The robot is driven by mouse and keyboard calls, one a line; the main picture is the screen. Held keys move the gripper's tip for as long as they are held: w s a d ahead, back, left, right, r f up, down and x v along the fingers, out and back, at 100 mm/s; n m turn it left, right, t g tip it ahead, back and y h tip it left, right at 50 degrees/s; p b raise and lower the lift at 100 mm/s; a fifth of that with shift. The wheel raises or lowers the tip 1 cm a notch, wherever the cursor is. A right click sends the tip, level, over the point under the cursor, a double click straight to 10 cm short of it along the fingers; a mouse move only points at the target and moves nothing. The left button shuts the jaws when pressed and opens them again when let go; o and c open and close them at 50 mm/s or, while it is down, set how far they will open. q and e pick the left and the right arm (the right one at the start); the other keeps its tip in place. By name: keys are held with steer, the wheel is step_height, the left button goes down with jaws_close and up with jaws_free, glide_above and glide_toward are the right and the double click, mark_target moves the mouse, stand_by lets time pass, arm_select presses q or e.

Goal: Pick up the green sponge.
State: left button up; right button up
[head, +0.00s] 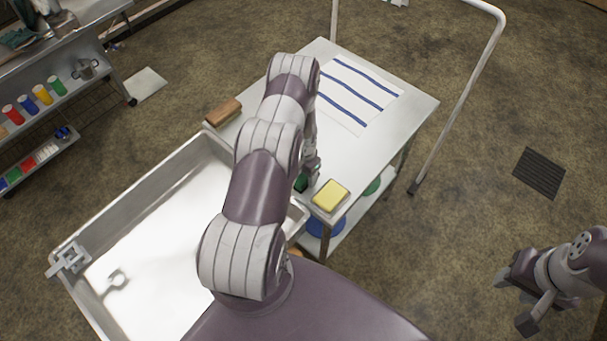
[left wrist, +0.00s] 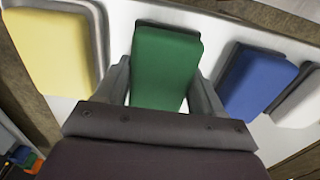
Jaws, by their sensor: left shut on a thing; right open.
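The green sponge (left wrist: 165,60) stands out in the left wrist view, between the two fingers of my left gripper (left wrist: 163,88). The fingers are shut on its sides. In the head view only a small dark green part of the sponge (head: 301,184) shows beside my left gripper (head: 309,173), at the near end of the metal table; my arm hides the rest. I cannot tell whether the sponge still touches the surface. My right gripper (head: 515,301) is open and empty over the floor at the lower right.
A yellow sponge (head: 331,195) lies right of the green one in the head view. The left wrist view shows a blue sponge (left wrist: 260,85) and a white one (left wrist: 300,105). A striped cloth (head: 350,92), a brown block (head: 222,111) and a large metal basin (head: 130,240) are near.

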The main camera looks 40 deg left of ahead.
mark_target(304, 176)
arm_select(q)
steer(key=shift+w+a+r, duration=0.1)
steer(key=shift+r, duration=0.2)
steer(key=r, duration=0.1)
steer(key=r+b, duration=0.1)
steer(key=s+d+r+b, duration=0.1)
steer(key=r, duration=0.1)
steer(key=s+d+r+b, duration=0.2)
steer(key=s+d+r, duration=0.4)
steer(key=s+d, duration=0.1)
steer(key=shift+s+r, duration=0.2)
steer(key=shift+s, duration=0.1)
steer(key=shift+d, duration=0.1)
